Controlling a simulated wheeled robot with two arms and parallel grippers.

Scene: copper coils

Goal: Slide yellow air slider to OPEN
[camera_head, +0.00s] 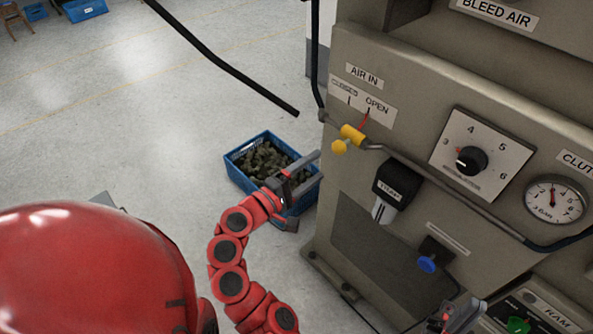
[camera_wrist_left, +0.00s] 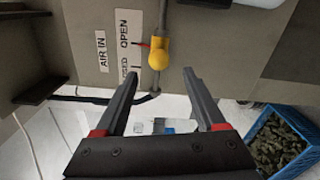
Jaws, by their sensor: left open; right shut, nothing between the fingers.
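The yellow air slider (camera_head: 352,134) sits on the pipe below the AIR IN label (camera_head: 364,76). A red mark beside it lies by the lower edge of the plate, under the OPEN word (camera_head: 377,105). In the left wrist view the slider (camera_wrist_left: 158,54) is ahead of the fingertips, between their lines and clear of both. My left gripper (camera_head: 318,167) is open and empty, below and left of the slider, in front of the panel. My right gripper (camera_head: 464,315) shows at the lower right, shut and apart from the slider.
A blue crate (camera_head: 240,178) of dark pieces stands on the floor behind my left gripper. A dial (camera_head: 470,160), a gauge (camera_head: 554,199) and a blue knob (camera_head: 427,264) are on the panel. A dark bar (camera_head: 225,65) hangs at upper left. Open floor lies left.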

